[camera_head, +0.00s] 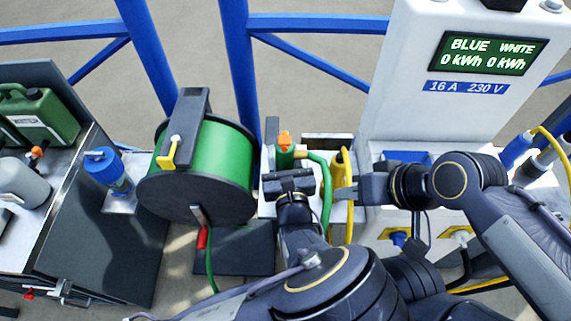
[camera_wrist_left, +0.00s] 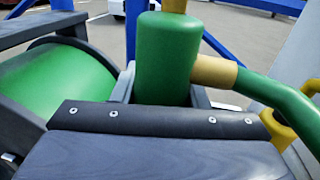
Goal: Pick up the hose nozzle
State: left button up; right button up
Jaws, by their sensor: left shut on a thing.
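The hose nozzle (camera_head: 284,158) has a green body with an orange top and stands upright just beyond my left gripper (camera_head: 287,172). A green hose leaves its right side and bends down. In the left wrist view its green body (camera_wrist_left: 166,60) fills the middle, with a tan fitting on its right side. My left gripper (camera_wrist_left: 163,98) is shut on that green body, with grey finger parts showing at either side. My right gripper (camera_head: 347,190) points left, close to the yellow hose; its fingers are too small to read.
The green hose reel (camera_head: 220,155) stands just left of the nozzle. The yellow hose (camera_head: 347,170) hangs close on its right. A white power pedestal (camera_head: 400,75) rises at the right. A blue-topped bottle (camera_head: 107,175) and a green jerrycan (camera_head: 40,118) stand at the left.

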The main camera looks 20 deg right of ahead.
pick_arm(q)
jog(key=shift+r, duration=0.1)
jog(key=c, duration=0.7)
jog(key=shift+r, duration=0.15)
pick_arm(e)
jog(key=shift+r, duration=0.15)
